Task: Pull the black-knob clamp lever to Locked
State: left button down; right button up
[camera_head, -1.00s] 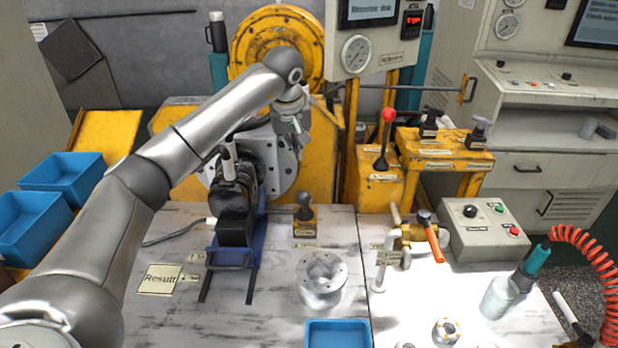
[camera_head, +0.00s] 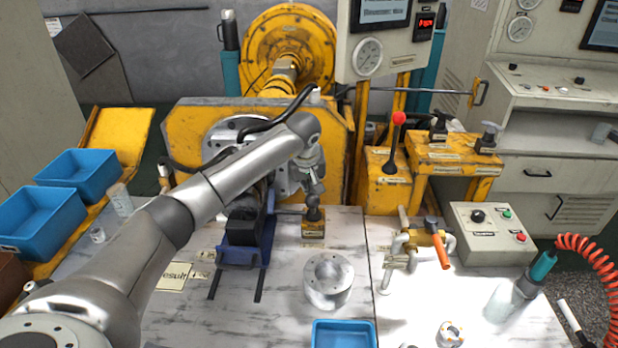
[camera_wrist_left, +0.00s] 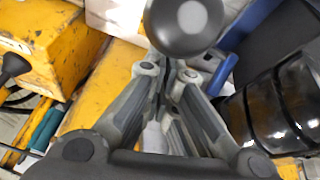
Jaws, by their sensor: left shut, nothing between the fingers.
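The black-knob clamp lever (camera_head: 313,214) stands on a small yellow labelled block (camera_head: 313,231) on the table, left of the table seam. My left gripper (camera_head: 314,188) is directly above or against the knob in the head view, partly covering it. In the left wrist view the round dark knob (camera_wrist_left: 185,22) with a grey top looms large just past the fingertips. My left gripper (camera_wrist_left: 166,75) is shut there, with nothing between its fingers. I cannot tell whether it touches the knob. The lever's stem is hidden. My right gripper is not in view.
A black motor (camera_head: 242,227) in a blue cradle (camera_head: 240,256) stands just left of the lever. A metal ring part (camera_head: 329,281) and a blue tray (camera_head: 343,335) are in front. A red-knob lever (camera_head: 398,119) rises behind right.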

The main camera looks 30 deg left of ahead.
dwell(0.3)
pick_arm(q)
jog(key=shift+s+d+f+b, duration=0.15)
jog(key=shift+s+d+f, duration=0.2)
jog(key=shift+s, duration=0.3)
jog(key=shift+s+d+f+b, duration=0.15)
jog(key=shift+s+d+f, duration=0.2)
jog(key=shift+s, duration=0.25)
jog(key=shift+s+r, duration=0.1)
jog(key=v, duration=1.2)
